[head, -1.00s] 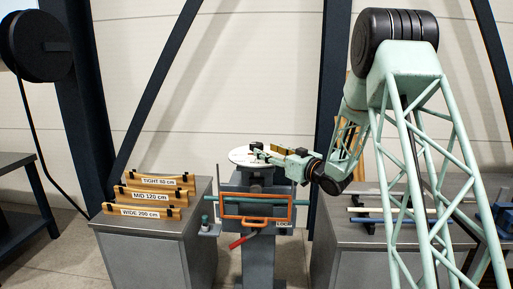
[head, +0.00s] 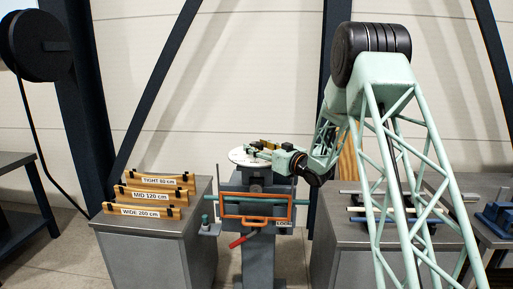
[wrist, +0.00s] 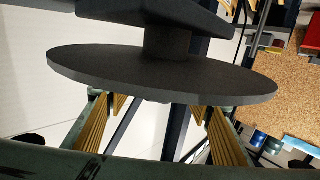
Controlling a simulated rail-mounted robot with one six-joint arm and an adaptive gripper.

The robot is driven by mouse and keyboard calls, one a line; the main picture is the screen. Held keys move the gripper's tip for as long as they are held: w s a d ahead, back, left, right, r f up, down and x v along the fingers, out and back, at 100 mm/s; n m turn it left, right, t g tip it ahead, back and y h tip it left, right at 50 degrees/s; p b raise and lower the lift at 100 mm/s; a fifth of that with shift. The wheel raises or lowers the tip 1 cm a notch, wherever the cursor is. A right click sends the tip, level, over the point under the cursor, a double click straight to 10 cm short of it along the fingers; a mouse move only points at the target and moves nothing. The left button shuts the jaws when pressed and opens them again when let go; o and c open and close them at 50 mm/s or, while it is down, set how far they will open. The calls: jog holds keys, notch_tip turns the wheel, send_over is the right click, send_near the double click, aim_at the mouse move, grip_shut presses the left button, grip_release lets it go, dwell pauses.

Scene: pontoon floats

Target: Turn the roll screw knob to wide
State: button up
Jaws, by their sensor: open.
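The machine (head: 257,187) stands between two grey cabinets, with a pale round dial plate (head: 238,156) on top. My gripper (head: 262,148) is at the dial plate, reaching in from the right. In the wrist view its yellow-padded fingers (wrist: 160,118) are spread apart with nothing visible between them. A dark disc (wrist: 165,78) on a thick stem is close in front of the fingers; I cannot tell whether they touch it. A small teal knob (head: 206,220) sits at the machine's left side. No knob is clearly labelled as the roll screw; its setting cannot be read.
An orange frame (head: 256,220), a red lever (head: 238,242) and a LOCK label (head: 284,224) are on the machine's front. Wooden bars labelled TIGHT, MID and WIDE (head: 140,212) stand on the left cabinet (head: 148,250). Rods lie on the right bench (head: 350,234).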

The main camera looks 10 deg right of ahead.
jog(key=shift+c, duration=0.7)
jog(key=c, duration=0.7)
